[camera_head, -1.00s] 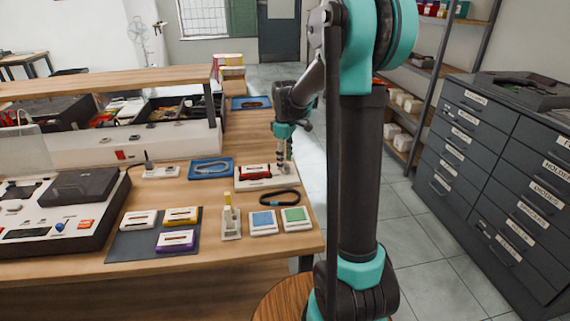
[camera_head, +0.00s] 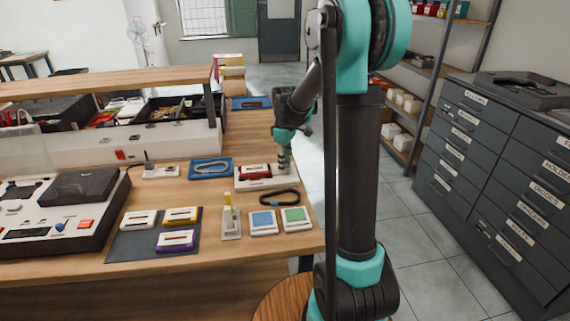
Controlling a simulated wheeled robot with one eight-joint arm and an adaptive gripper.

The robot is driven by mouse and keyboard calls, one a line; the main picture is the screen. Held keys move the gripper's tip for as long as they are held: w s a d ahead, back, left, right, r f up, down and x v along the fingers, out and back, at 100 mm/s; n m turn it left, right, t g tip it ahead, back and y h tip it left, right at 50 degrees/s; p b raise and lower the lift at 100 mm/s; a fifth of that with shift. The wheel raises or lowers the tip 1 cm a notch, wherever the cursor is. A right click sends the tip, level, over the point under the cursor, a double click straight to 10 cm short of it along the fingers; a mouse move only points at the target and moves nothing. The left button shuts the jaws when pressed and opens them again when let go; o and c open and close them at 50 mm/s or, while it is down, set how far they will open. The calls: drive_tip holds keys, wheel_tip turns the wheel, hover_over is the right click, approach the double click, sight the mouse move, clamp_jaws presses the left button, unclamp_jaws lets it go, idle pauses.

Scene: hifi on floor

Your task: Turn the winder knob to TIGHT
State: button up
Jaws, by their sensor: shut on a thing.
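The winder is a cream block (camera_head: 245,184) on the bench, with a red cassette (camera_head: 256,171) lying on it. My gripper (camera_head: 284,170) points down at the right end of the winder. It is shut on what appears to be the winder knob, which the fingers hide. The TIGHT mark and the knob's angle are too small or hidden to read.
A black belt loop (camera_head: 280,198) lies just in front of the winder. A blue tray (camera_head: 211,168) is to its left. Blue and green square pads (camera_head: 263,222) (camera_head: 296,218), a small upright stand (camera_head: 231,222) and a dark mat (camera_head: 135,246) with several cassettes are nearer.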

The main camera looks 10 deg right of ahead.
drive_tip(key=shift+m, duration=0.3)
drive_tip(key=m, duration=0.3)
drive_tip(key=shift+m, duration=0.3)
drive_tip(key=m, duration=0.3)
drive_tip(key=shift+m, duration=0.3)
drive_tip(key=m, duration=0.4)
drive_tip(key=shift+d+m, duration=0.1)
drive_tip(key=shift+m, duration=2)
drive_tip(key=o, duration=1.2)
drive_tip(key=shift+c, duration=0.2)
